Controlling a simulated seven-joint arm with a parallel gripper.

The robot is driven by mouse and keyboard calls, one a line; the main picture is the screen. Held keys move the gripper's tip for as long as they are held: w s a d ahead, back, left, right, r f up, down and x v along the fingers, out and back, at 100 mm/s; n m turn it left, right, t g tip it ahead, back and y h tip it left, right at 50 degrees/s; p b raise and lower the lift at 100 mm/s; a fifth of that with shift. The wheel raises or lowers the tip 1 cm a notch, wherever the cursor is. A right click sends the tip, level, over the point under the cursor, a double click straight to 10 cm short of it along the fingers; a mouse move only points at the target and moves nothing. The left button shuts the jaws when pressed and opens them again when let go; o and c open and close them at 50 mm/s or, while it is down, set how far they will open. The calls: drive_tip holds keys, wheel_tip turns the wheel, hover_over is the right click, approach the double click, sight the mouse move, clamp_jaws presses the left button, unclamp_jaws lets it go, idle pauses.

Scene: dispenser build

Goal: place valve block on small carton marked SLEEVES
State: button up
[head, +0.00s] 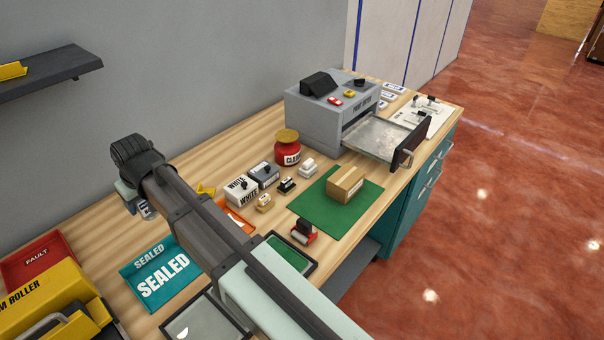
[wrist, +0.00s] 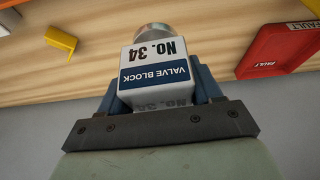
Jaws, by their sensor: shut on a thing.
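The valve block (wrist: 160,72) is a white block with a blue "VALVE BLOCK" band, "No. 34" lettering and a round metallic end. My gripper (wrist: 160,95) is shut on it, its blue fingers on both sides. In the head view, the block (head: 147,209) shows only partly under my wrist, left of my arm, above the back of the bench. A small brown carton (head: 345,184) stands on a green mat (head: 318,207) at the right, well away from my gripper. Its pale label is too small to read, so I cannot tell whether it says SLEEVES.
A red FAULT tray (head: 38,259) and a yellow roller machine (head: 45,305) are at the left. A teal SEALED tray (head: 160,275) lies near my arm. White boxes (head: 241,190), a red jar (head: 288,150) and a grey machine with an open drawer (head: 330,112) stand farther right.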

drive_tip(key=w+d+r+m, duration=0.2)
drive_tip(key=w+d+m, duration=0.1)
drive_tip(key=w+d, duration=0.95)
wheel_tip(320, 180, up, 6)
drive_tip(key=m+t+h, duration=0.2)
drive_tip(key=m+h, duration=0.1)
drive_tip(key=m, duration=0.3)
hover_over(345, 170)
drive_tip(key=w, duration=0.1)
drive_tip(key=shift+s+f, duration=0.8)
drive_tip(key=shift+s, duration=0.7)
drive_tip(key=shift+m, duration=0.3)
drive_tip(key=shift+f, duration=4.65)
drive_tip(key=o, duration=1.5)
drive_tip(key=shift+f+g, duration=0.15)
drive_tip(key=shift+g, duration=0.15)
drive_tip(key=shift+o, duration=0.2)
